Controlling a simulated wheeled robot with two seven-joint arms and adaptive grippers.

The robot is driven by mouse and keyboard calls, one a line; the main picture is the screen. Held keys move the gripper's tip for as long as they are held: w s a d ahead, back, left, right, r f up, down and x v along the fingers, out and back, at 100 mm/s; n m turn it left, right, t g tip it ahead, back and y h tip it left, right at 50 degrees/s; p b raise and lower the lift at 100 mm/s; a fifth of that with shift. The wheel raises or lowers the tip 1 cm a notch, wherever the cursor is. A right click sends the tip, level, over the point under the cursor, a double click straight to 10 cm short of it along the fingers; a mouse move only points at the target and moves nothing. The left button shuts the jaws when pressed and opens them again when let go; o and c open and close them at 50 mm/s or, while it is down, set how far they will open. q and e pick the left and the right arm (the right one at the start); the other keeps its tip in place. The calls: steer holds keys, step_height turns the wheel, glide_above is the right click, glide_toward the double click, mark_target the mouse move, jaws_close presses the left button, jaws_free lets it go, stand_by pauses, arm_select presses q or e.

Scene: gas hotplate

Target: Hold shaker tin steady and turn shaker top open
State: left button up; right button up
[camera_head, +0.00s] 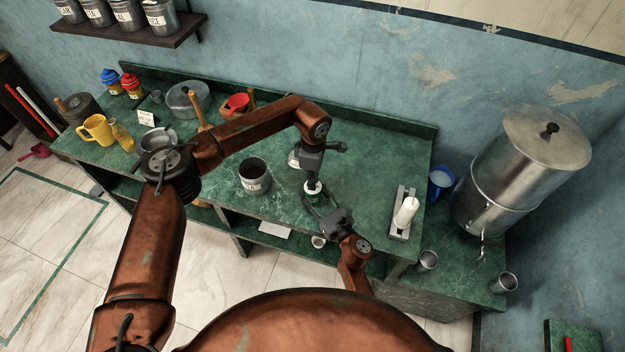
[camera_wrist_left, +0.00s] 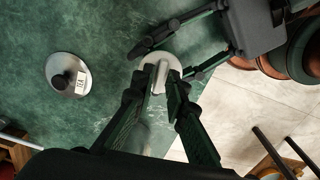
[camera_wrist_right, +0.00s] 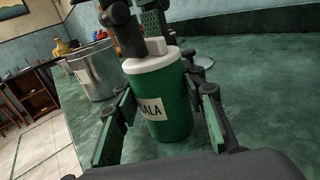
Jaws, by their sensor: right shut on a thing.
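The shaker tin is a green cylinder with a white top and a label ending in "ALA"; it stands upright on the green counter in the right wrist view (camera_wrist_right: 170,105) and is small in the head view (camera_head: 312,188). My right gripper (camera_wrist_right: 165,122) is shut on the tin's body, one finger on each side. My left gripper (camera_head: 312,177) comes down from above. Its fingers straddle the white tab on the shaker top (camera_wrist_left: 163,73), with a gap between the fingertips; contact with the tab is unclear. The tin's body is hidden under its top in the left wrist view.
An open metal canister (camera_head: 255,180) stands left of the tin. A round lid labelled TEA (camera_wrist_left: 62,90) lies close by. A white candle-like object on a metal stand (camera_head: 405,211) and a large metal urn (camera_head: 520,165) are right. The counter's front edge is close to the tin.

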arm_select(q)
jaws_close()
steer(key=shift+n, duration=0.3)
steer(key=n, duration=1)
steer(key=shift+w+n, duration=0.1)
steer(key=shift+n, duration=1.5)
steer(key=shift+o, duration=2)
jaws_free()
